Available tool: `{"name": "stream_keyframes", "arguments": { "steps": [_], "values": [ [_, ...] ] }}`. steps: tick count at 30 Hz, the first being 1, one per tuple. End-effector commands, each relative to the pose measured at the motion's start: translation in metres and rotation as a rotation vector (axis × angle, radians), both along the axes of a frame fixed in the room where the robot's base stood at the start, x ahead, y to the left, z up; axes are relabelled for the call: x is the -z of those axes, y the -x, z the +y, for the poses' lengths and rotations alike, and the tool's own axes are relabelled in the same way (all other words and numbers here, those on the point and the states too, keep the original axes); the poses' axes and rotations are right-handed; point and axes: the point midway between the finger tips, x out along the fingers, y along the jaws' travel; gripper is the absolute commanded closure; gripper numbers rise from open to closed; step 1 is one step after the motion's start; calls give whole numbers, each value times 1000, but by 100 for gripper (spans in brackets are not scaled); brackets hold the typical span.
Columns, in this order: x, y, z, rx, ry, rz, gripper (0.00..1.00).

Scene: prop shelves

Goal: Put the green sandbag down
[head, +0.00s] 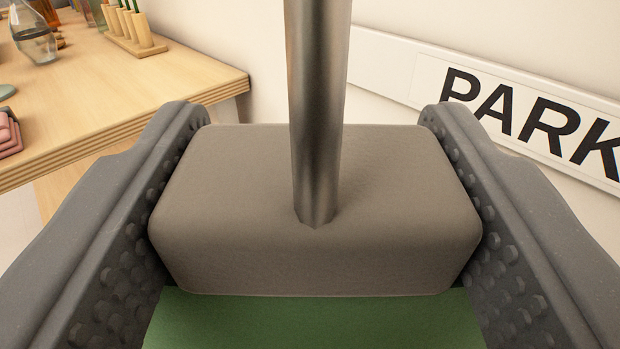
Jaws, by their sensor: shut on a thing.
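The two dark grey fingers of my gripper (315,118), with studded inner pads, come up from the lower corners. A plain green surface, which I take for the green sandbag (315,322), fills the space between the fingers at the bottom edge. A rounded grey-brown block (230,205) spans from one finger pad to the other just above the green in the picture. A metal rod (317,100) rises from the block. I cannot tell how the block and rod join the green part. The underside of the green part is out of view.
A light wooden table (200,90) is at the upper left, holding a glass bottle (33,35), a wooden rack (130,42) and a pink stack (8,135). A white sign (430,75) reading "PARK" is on the pale wall at right.

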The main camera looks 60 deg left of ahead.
Motion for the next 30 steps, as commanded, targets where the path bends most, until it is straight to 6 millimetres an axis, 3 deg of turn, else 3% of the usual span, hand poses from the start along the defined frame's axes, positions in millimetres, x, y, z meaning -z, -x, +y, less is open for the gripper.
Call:
{"name": "stream_keyframes", "arguments": {
  "steps": [15, 30],
  "values": [
    [5, -27, 72, 0, -2, -6, 100],
    [9, -36, 96, 2, -5, -3, 100]
  ]
}}
